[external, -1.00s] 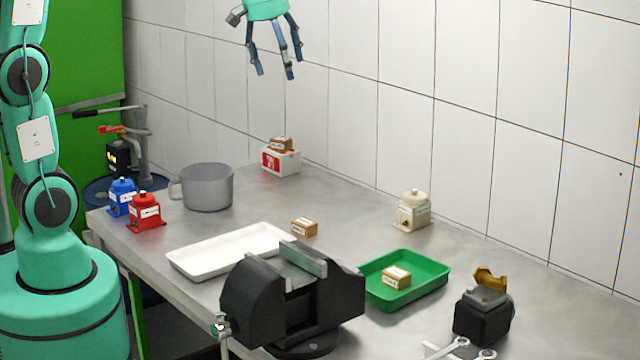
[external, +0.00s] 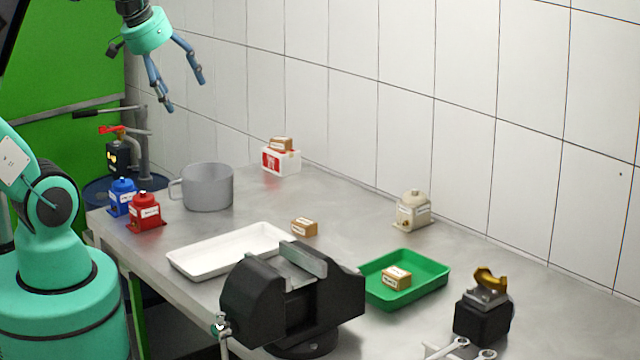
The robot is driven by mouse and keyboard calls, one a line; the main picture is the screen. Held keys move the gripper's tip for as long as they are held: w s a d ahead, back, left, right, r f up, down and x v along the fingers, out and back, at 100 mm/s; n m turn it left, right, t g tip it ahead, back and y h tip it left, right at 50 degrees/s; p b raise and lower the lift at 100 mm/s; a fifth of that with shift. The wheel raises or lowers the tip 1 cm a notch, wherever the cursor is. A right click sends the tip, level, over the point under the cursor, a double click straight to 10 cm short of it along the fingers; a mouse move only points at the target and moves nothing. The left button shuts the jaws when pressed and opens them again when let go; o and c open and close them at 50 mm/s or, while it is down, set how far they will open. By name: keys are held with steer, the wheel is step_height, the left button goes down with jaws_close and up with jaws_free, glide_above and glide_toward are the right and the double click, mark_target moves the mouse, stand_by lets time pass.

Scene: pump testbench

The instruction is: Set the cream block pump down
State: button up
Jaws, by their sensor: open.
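The cream block pump (external: 413,210) stands upright on the grey workbench (external: 350,205), toward the back right near the tiled wall. It has a rounded cap and a white label on its front. My gripper (external: 181,94) is open and empty. It hangs in the air at the upper left, above the grey pot, well apart from the cream pump. Nothing is between its fingers.
A black vise (external: 295,298) stands at the front. A white tray (external: 190,262) and a green tray (external: 432,272) with a small box flank it. A grey pot (external: 209,188), a blue pump (external: 122,198) and a red pump (external: 146,212) stand left. Bare bench surrounds the cream pump.

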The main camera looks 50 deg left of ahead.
steer(key=shift+m, duration=0.6)
steer(key=s, duration=0.1)
steer(key=s+f, duration=0.2)
steer(key=s, duration=0.1)
steer(key=shift+a+f, duration=0.1)
steer(key=shift+a, duration=0.1)
